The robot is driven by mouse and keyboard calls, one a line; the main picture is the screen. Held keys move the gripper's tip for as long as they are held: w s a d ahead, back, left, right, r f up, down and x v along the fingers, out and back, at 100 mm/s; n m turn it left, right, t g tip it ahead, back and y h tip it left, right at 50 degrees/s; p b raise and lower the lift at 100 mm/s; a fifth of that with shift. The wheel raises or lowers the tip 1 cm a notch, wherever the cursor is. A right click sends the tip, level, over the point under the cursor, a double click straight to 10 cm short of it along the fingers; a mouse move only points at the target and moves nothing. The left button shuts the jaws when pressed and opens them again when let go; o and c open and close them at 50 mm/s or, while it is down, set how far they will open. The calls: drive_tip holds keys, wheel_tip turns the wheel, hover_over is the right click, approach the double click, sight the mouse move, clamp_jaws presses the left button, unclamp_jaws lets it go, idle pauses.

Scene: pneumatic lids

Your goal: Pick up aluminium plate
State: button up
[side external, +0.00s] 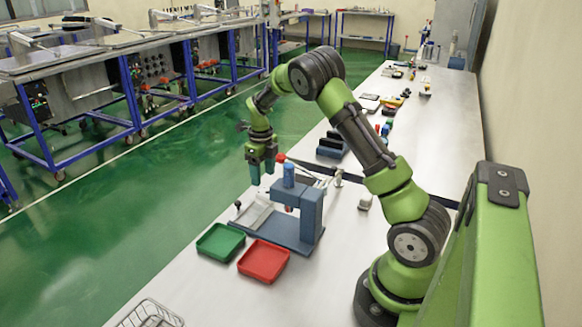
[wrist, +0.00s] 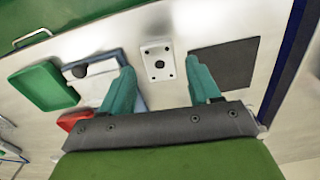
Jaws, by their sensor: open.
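A pale square plate (wrist: 157,50) with several dark holes, which looks like the aluminium plate, lies on the table in the wrist view. My gripper (wrist: 160,72) is open, with one teal finger to the left of the plate and one to its right; nothing is between the fingers. In the side external view my gripper (side external: 262,172) points down above the far edge of the table, just behind the blue press. The fingers appear above the tabletop. I cannot make out the plate in the side external view.
A blue press (side external: 310,212) stands beside my gripper. A green tray (side external: 220,242) and a red tray (side external: 263,262) lie in front of it. A wire basket (side external: 150,316) is at the near edge. A dark square (wrist: 224,64) lies right of the plate.

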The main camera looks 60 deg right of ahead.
sight(264, 191)
wheel_tip(264, 191, down, 5)
drive_tip(key=shift+s+a+f, duration=0.1)
drive_tip(key=shift+a+f, duration=0.05)
drive_tip(key=shift+f, duration=0.05)
drive_tip(key=c, duration=0.9)
